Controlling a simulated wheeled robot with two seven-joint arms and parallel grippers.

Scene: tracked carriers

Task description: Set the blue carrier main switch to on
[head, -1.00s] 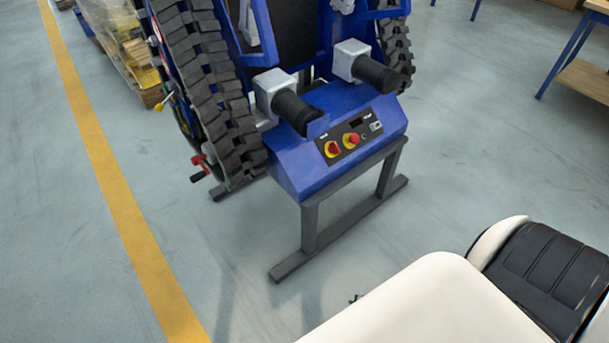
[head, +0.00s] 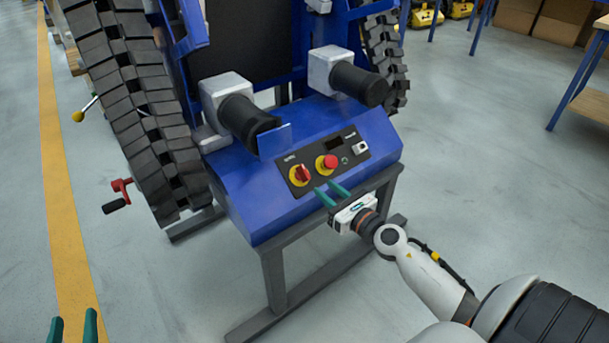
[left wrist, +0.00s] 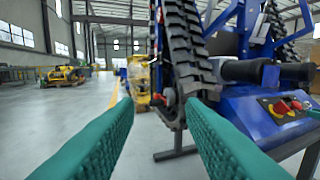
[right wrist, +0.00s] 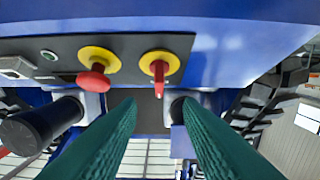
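The blue carrier's main switch (head: 301,175), a red rotary handle on a yellow disc, is at the left of the black panel on the sloped blue console. In the right wrist view the switch (right wrist: 160,68) has its handle in line with the picture's vertical. My right gripper (head: 325,187) is open and empty, just in front of the console's near edge, with green fingers aimed at the panel. In the right wrist view its fingertips (right wrist: 152,104) are either side of the handle's line, apart from it. My left gripper (head: 73,317) is open and empty at the lower left.
A red mushroom button (head: 328,163) on a yellow base is right beside the switch. Black cylinders (head: 248,117) jut out above the console. A rubber track (head: 130,100) and a red crank (head: 121,190) are at the left. The floor in front is clear.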

